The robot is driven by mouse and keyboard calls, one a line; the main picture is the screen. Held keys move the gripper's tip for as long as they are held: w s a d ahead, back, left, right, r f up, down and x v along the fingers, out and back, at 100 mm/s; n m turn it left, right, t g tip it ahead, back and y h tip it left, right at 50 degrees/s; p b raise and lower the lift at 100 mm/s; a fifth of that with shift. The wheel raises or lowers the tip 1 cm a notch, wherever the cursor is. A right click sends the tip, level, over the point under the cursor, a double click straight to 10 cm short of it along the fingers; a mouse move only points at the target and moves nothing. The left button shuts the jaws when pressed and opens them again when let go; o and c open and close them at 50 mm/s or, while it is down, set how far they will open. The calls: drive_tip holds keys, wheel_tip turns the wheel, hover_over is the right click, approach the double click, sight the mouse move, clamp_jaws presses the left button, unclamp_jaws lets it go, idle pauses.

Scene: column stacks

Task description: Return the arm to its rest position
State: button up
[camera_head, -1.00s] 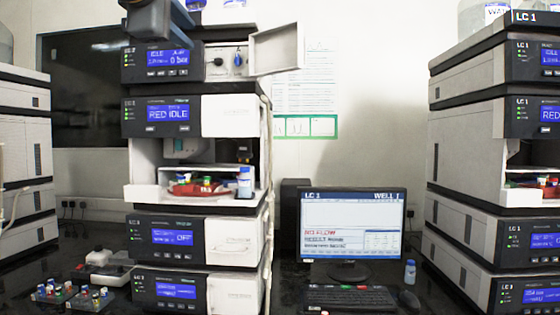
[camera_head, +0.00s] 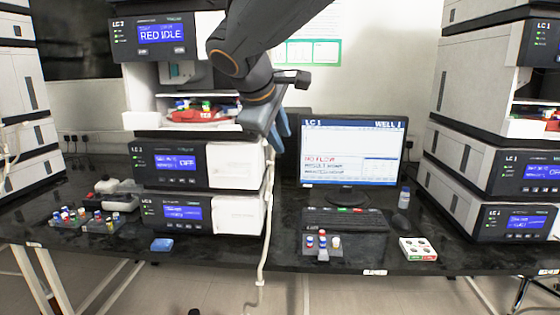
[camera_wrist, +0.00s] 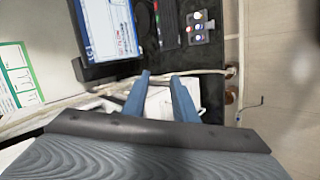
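My arm reaches in from the top of the head view, in front of the left-centre instrument stack (camera_head: 175,157). My gripper (camera_head: 282,128) points downward beside the stack's right edge, left of the monitor (camera_head: 350,150). In the wrist view its two blue fingers (camera_wrist: 160,78) stand apart with nothing held between them. A white surface and a pale cable show beyond the fingers. The arm hides the right part of the open sampler bay, where a red tray (camera_head: 195,116) with vials sits.
Vial racks stand on the dark bench at left and a small rack (camera_head: 322,246) at front centre. A capped bottle (camera_head: 404,197) stands by the mouse. Another stack (camera_head: 480,110) is at right.

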drive_tip(key=s+d+f+m+g, duration=0.3)
drive_tip(key=s+d+f, duration=0.2)
drive_tip(key=d+f, duration=0.3)
drive_tip(key=s+d+f+m+g, duration=0.25)
drive_tip(key=s+d+f, duration=0.25)
drive_tip(key=f, duration=0.5)
drive_tip(key=s+d+f+m+g+y, duration=0.1)
drive_tip(key=s+d+f+m, duration=0.2)
drive_tip(key=s+f, duration=0.2)
drive_tip(key=s+d+f+m+g+y, duration=0.1)
drive_tip(key=s+d+f+m+y, duration=0.1)
drive_tip(key=s+f, duration=0.4)
drive_tip(key=s+d+m, duration=0.1)
drive_tip(key=s+m, duration=0.1)
drive_tip(key=s, duration=0.1)
drive_tip(key=shift+d+f+g, duration=0.15)
drive_tip(key=shift+f+g, duration=0.15)
drive_tip(key=shift+g, duration=0.05)
